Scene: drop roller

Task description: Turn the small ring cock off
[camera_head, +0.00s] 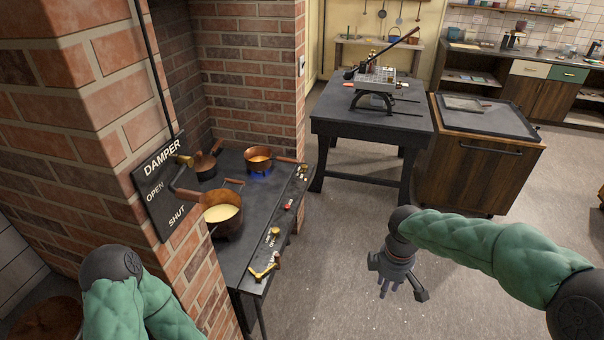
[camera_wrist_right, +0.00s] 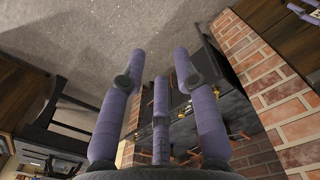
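A dark hob (camera_head: 255,220) stands against the brick chimney. Along its right edge sit a brass cock with a long lever (camera_head: 264,271), another brass cock (camera_head: 275,232), a red-marked fitting (camera_head: 288,205) and small pale fittings (camera_head: 302,172). Their labels are too small to read fully, so I cannot tell which is the small ring cock. Blue flame (camera_head: 261,173) burns under the small copper pan (camera_head: 258,158) at the back. My right gripper (camera_head: 400,288) hangs over the floor, right of the hob and apart from it. In the right wrist view its fingers (camera_wrist_right: 159,62) are spread and empty. My left gripper is out of view.
A large copper pan (camera_head: 221,212) of yellow liquid and a dark pan (camera_head: 205,165) stand on the hob. A damper plate (camera_head: 163,187) is on the brick wall. A dark table (camera_head: 345,115) and wooden cabinet (camera_head: 485,160) stand behind. The floor right of the hob is clear.

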